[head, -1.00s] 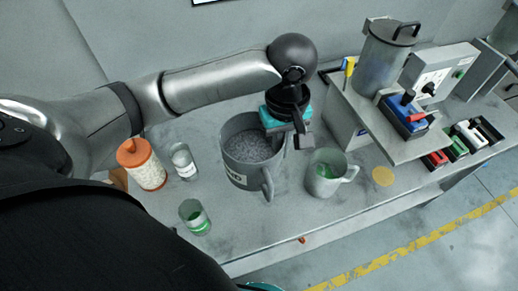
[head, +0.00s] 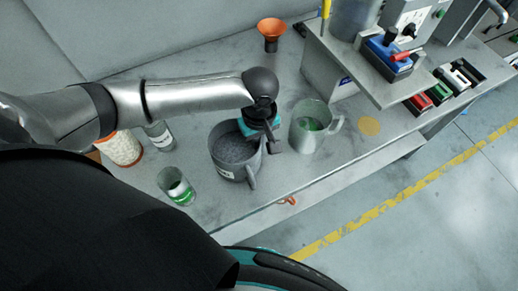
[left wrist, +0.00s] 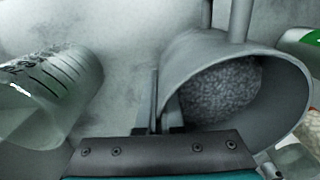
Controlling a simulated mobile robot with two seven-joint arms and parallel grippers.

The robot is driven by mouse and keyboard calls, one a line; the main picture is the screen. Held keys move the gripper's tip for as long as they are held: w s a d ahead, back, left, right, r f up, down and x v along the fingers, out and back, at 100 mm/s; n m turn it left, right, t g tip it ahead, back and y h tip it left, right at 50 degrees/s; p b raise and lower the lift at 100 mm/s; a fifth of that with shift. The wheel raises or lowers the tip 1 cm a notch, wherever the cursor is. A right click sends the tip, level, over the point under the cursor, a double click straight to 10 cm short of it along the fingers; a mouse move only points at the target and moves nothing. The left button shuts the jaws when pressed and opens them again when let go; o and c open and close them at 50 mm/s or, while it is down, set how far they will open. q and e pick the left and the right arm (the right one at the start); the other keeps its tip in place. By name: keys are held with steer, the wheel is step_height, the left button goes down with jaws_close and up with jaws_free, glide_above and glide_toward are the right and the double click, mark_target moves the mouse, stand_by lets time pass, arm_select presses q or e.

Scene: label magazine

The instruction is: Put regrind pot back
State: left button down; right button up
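The grey regrind pot (head: 222,160), full of grey granules, is on or just above the bench in the head view. I cannot tell if its base touches. My left gripper (head: 262,135) is at its far right rim. In the left wrist view the fingers (left wrist: 163,110) are close together with the pot's wall between them, and the pot (left wrist: 285,75) fills the right side. The gripper hides part of the rim. My right gripper is not in view.
A clear jug (head: 306,138) with green contents stands just right of the pot. A green-bottomed glass (head: 176,187), a clear glass (head: 160,137) and a pellet container (head: 122,150) stand left. A raised shelf (head: 385,85) is at right.

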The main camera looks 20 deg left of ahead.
arm_select(q)
step_height(320, 180, down, 2)
steer(key=shift+f, duration=0.1)
steer(key=c, duration=1.1)
jaws_free()
steer(key=shift+o, duration=0.2)
step_height(320, 180, up, 12)
steer(key=p, duration=0.3)
